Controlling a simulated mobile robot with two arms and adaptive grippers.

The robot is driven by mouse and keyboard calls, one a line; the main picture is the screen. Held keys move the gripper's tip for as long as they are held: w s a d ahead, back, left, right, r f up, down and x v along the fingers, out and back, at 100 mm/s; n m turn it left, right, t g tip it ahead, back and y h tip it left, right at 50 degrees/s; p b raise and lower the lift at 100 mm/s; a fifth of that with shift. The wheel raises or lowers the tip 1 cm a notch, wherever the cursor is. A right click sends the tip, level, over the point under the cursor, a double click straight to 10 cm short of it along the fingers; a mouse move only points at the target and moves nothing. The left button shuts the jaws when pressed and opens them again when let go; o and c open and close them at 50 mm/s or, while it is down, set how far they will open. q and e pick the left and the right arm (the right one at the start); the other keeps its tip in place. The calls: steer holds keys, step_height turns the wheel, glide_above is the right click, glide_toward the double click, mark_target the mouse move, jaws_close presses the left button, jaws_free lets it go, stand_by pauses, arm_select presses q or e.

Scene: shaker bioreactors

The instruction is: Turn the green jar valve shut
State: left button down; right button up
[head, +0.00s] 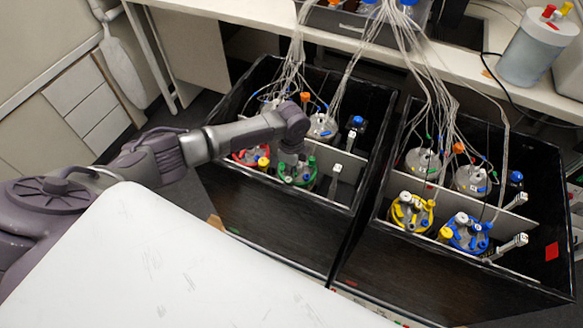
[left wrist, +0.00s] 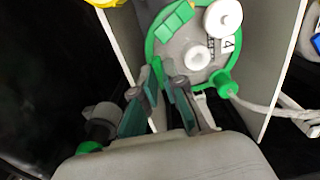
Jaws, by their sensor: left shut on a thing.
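The green jar (head: 297,172) stands in the front compartment of the left black box, with my left gripper (head: 291,154) coming down onto it from above. In the left wrist view, the jar's grey lid (left wrist: 192,45) has a green rim, two white caps and a label with a 4. My left gripper (left wrist: 167,72) has its fingers close together at the near edge of that rim. It is shut on what seems to be the green jar valve, mostly hidden between the fingers. My right gripper is not in view.
A red jar (head: 246,155) stands left of the green one. The right black box holds a yellow jar (head: 411,212) and a blue jar (head: 467,232). Thin tubes hang into both boxes from the bench (head: 265,14). Low white dividers flank the green jar.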

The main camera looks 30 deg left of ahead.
arm_select(q)
steer(key=shift+m, duration=0.3)
steer(key=c, duration=1.2)
jaws_free()
steer(key=shift+c, duration=0.2)
step_height(320, 180, up, 12)
